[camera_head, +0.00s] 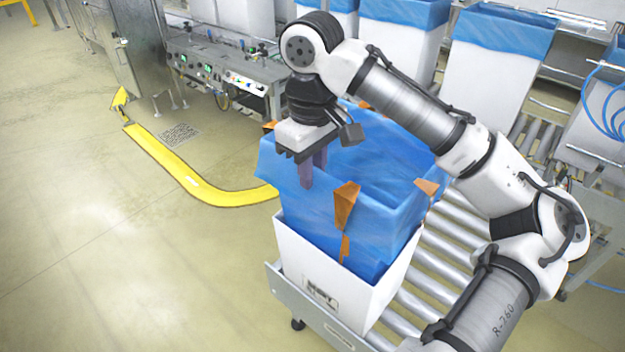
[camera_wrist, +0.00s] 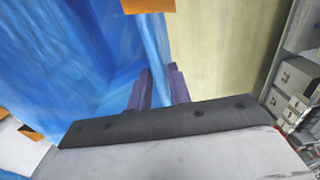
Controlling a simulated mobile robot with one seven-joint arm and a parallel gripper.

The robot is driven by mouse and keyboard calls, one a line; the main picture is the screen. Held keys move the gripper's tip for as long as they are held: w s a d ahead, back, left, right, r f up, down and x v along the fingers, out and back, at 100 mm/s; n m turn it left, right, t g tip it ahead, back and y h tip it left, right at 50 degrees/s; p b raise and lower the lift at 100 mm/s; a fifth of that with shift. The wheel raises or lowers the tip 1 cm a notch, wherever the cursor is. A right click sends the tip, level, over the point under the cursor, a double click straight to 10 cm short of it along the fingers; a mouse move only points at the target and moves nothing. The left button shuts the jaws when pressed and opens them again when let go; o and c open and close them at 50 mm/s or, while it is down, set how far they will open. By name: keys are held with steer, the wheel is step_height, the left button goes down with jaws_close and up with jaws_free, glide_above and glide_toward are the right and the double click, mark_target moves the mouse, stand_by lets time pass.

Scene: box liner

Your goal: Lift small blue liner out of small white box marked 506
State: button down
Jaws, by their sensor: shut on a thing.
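A blue liner (camera_head: 375,215) with orange tabs rises well above the rim of a white box (camera_head: 335,275) on the roller conveyor. Its lower part is still inside the box. The box's front label is too small to read surely. My gripper (camera_head: 315,172) is shut on the liner's upper left edge. In the wrist view, the purple fingers (camera_wrist: 158,88) pinch a strip of the blue liner (camera_wrist: 80,50) between them. The liner's lower end is hidden inside the box.
Several white boxes with blue liners (camera_head: 497,65) stand behind on the conveyor. Rollers (camera_head: 440,255) lie to the right of the box. A control panel bench (camera_head: 225,72) stands at the back left. A yellow floor rail (camera_head: 180,172) curves at left, with open floor around it.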

steer(key=shift+r, duration=3.25)
